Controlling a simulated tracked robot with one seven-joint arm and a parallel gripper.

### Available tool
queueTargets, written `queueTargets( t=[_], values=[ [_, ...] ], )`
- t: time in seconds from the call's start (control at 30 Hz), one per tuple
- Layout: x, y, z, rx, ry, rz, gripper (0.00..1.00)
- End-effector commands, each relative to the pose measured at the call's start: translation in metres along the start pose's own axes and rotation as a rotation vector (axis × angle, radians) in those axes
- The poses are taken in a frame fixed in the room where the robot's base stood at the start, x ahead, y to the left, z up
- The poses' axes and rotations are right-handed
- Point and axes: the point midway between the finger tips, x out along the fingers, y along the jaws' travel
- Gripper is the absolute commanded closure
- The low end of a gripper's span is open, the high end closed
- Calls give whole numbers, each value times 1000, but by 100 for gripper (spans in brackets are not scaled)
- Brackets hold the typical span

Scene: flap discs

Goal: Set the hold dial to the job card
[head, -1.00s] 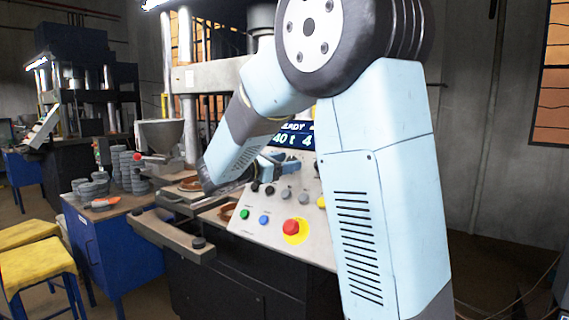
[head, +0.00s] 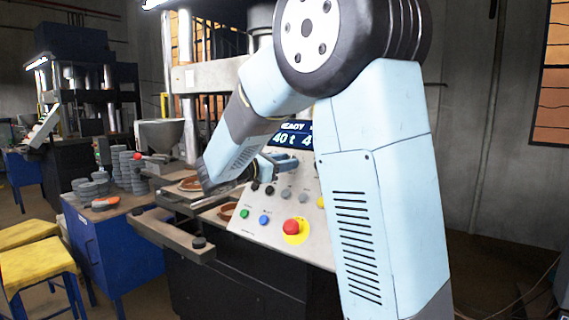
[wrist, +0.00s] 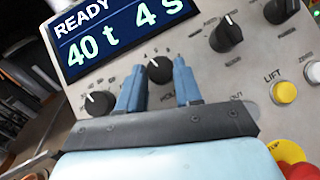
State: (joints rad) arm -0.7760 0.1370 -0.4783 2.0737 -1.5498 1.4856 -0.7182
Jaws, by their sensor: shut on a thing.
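The hold dial (wrist: 159,69) is a black knob with a white pointer line on the sloped grey panel, seen in the wrist view with part of the word HOLD below it. My gripper (wrist: 158,78) has its two blue fingers on either side of this dial, shut on it. In the head view my gripper (head: 277,163) is at the panel, and my own arm covers much of it. The display (wrist: 105,38) reads READY, 40 t, 4 s. I cannot make out a job card in either view.
Other black knobs sit left (wrist: 99,104) and right (wrist: 226,37) of the hold dial. A yellow LIFT button (wrist: 284,92) and a red stop button (head: 291,227) are close by. A bench (head: 88,236) with grey disc stacks stands left.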

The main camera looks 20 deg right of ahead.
Motion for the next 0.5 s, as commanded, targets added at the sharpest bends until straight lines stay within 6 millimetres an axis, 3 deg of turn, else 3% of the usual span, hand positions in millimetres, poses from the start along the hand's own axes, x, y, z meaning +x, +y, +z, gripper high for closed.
queueTargets(
  t=[0.5],
  values=[
    [1,5,1,225,16,-206,96]
  ],
)
